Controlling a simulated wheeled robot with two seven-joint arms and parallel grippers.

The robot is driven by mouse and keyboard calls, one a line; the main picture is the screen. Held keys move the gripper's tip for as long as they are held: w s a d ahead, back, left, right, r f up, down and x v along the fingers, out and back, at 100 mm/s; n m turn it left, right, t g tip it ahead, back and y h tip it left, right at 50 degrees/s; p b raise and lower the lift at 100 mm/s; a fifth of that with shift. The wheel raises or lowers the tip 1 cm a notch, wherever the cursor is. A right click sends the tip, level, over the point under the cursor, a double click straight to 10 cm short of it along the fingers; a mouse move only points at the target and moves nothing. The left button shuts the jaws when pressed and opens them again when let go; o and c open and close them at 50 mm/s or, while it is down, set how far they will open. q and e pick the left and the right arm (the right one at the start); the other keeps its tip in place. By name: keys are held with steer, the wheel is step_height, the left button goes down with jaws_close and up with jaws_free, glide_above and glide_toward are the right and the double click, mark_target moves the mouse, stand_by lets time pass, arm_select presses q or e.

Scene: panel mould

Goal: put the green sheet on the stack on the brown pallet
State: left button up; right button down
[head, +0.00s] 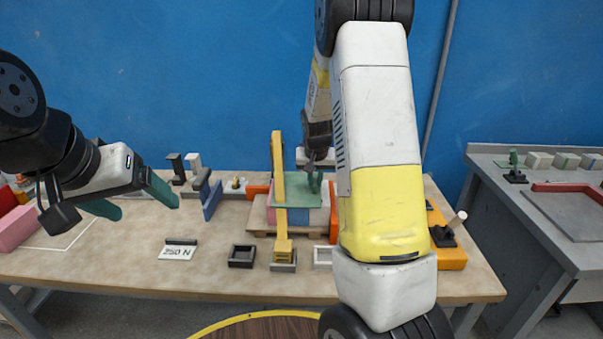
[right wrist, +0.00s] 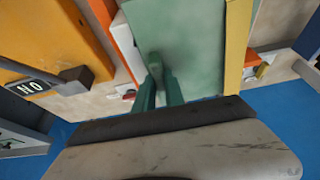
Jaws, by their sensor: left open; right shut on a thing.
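The green sheet (head: 302,196) lies level over the stack (head: 299,217) of pink and pale blocks; I cannot tell whether it touches it. The stack stands on the brown pallet (head: 262,240), between orange blocks. My right gripper (head: 314,185) is above the sheet. In the right wrist view its green fingers (right wrist: 162,92) are shut on the upright green handle of the sheet (right wrist: 195,45). My left gripper (head: 140,202) is open and empty over the left of the table, away from the stack.
A yellow upright bar (head: 279,190) stands in front of the stack and hides part of it. A dark square frame (head: 242,256) and a "250 N" card (head: 178,252) lie on the table. An orange box with a lever (head: 449,250) is at the right.

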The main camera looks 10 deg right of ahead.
steer(key=shift+f, duration=0.3)
steer(key=c, duration=1.3)
jaws_free()
steer(key=v, duration=0.7)
steer(key=shift+s+r, duration=0.15)
steer(key=shift+r, duration=0.15)
